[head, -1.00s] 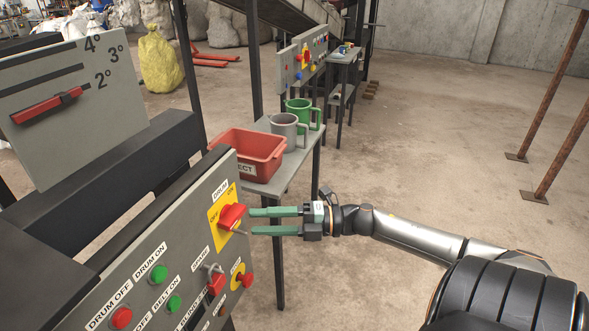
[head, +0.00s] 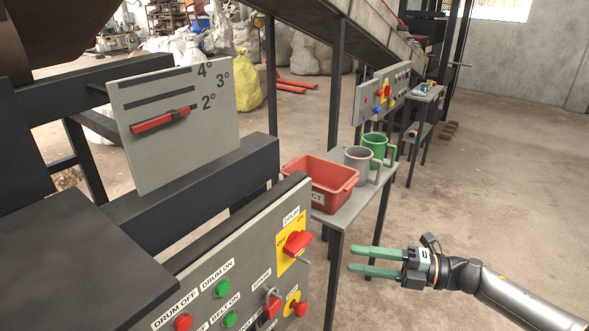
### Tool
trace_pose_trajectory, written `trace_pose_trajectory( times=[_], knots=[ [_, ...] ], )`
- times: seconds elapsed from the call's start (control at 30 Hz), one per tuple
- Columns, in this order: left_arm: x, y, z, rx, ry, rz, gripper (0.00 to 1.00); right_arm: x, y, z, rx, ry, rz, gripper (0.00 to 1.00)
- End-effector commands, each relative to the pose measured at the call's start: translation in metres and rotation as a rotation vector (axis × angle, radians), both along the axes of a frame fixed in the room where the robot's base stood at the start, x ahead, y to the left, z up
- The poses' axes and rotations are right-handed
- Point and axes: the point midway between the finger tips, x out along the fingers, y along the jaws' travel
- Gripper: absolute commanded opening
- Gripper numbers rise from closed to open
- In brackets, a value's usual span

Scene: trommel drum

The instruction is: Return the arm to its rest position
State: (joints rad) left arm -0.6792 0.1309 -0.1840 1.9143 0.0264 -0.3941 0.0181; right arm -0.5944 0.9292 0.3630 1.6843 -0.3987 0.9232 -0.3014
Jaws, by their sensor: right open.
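My right gripper (head: 374,262) is in the lower right of the head view, its two green fingers apart and empty, pointing left. It is in free air to the right of the control panel (head: 243,268) and apart from the red drum switch (head: 297,244) on its yellow plate. The right arm reaches in from the lower right corner. My left gripper is not in the view.
A small table (head: 352,212) behind the panel holds a red bin (head: 318,181), a grey mug (head: 358,162) and a green mug (head: 376,150). An angle plate (head: 178,125) with a red pointer stands at left. Open concrete floor (head: 500,170) lies to the right.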

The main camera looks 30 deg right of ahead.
Motion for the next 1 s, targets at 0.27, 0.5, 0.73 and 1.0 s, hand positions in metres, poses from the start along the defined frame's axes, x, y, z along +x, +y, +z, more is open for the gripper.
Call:
trace_pose_trajectory(
  times=[0.27,0.5,0.73,1.0],
  knots=[
    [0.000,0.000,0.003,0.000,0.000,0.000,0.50,0.001,0.001,-0.009,0.054,0.036,-0.055,0.51],
    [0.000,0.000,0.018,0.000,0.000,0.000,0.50,-0.005,0.021,-0.086,0.451,0.353,-0.443,0.51],
    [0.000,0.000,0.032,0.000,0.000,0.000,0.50,-0.049,0.098,-0.183,0.878,0.842,-0.810,0.51],
    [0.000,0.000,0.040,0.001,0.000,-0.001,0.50,-0.097,0.196,-0.224,1.119,1.257,-0.990,0.51]
  ],
)
